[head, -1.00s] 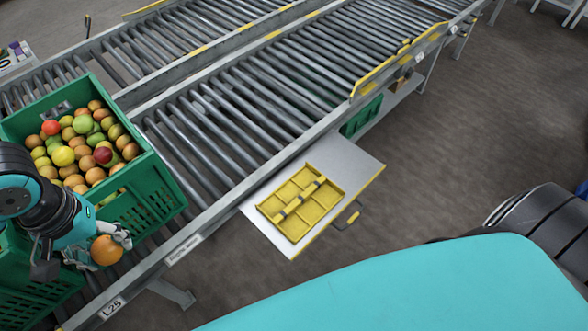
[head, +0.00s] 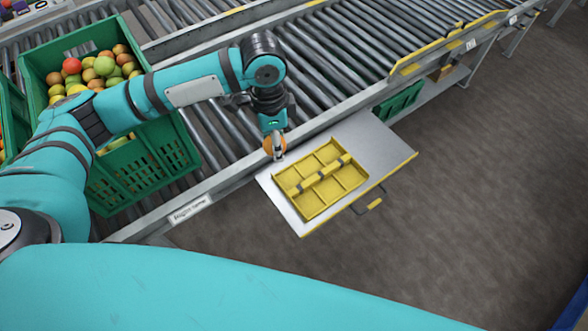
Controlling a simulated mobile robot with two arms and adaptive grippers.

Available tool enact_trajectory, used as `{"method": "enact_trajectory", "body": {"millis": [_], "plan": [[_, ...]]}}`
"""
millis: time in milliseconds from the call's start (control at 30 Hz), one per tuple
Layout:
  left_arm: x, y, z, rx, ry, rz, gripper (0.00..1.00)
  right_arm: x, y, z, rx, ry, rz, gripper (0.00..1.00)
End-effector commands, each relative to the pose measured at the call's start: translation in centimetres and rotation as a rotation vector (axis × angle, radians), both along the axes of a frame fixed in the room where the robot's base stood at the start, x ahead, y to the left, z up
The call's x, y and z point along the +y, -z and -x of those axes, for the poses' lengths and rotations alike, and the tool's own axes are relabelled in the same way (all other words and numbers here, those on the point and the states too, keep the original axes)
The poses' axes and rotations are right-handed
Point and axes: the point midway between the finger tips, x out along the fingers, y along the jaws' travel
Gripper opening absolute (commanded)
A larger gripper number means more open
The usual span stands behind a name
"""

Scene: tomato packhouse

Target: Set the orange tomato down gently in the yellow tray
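The yellow tray (head: 317,201) is shallow and divided into several compartments, with a raised bar across its middle. It lies on a pale shelf beside the conveyor, and the compartments I can see look empty. My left gripper (head: 277,150) points down near the tray's far left corner. It is shut on the orange tomato (head: 268,146), which is partly hidden by the fingers. The tomato appears above the shelf's conveyor-side edge, not over the compartments; its exact height is hard to tell. My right gripper is not in view.
A green crate (head: 150,165) full of mixed red, green, yellow and orange fruit stands on the rollers at left, partly behind my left arm. Roller conveyors (head: 330,55) run behind the shelf (head: 375,145). A green bin (head: 400,102) sits under the conveyor. Floor at right is clear.

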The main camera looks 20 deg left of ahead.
Motion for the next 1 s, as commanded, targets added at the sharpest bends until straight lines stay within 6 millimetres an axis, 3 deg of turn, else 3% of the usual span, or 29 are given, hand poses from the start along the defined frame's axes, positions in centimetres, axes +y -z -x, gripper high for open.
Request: {"method": "enact_trajectory", "body": {"millis": [33, 100, 300, 433, 633, 1000], "plan": [[-0.3, 2.7, -0.7, 0.0, 0.107, 0.002, 0.31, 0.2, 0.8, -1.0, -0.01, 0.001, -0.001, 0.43], [-0.6, 5.0, -1.7, -0.008, 0.276, 0.001, 0.31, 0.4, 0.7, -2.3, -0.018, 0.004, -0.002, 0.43], [-1.3, 11.3, -4.2, -0.025, 0.743, -0.008, 0.31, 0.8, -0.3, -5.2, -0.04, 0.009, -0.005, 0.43], [-1.4, 14.3, -5.2, -0.028, 0.981, -0.018, 0.31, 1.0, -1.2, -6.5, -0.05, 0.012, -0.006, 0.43], [-1.5, 16.5, -6.0, -0.029, 1.181, -0.028, 0.31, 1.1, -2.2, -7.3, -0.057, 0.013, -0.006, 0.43], [-1.5, 17.3, -6.1, -0.029, 1.214, -0.029, 0.31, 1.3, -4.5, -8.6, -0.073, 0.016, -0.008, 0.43]]}}
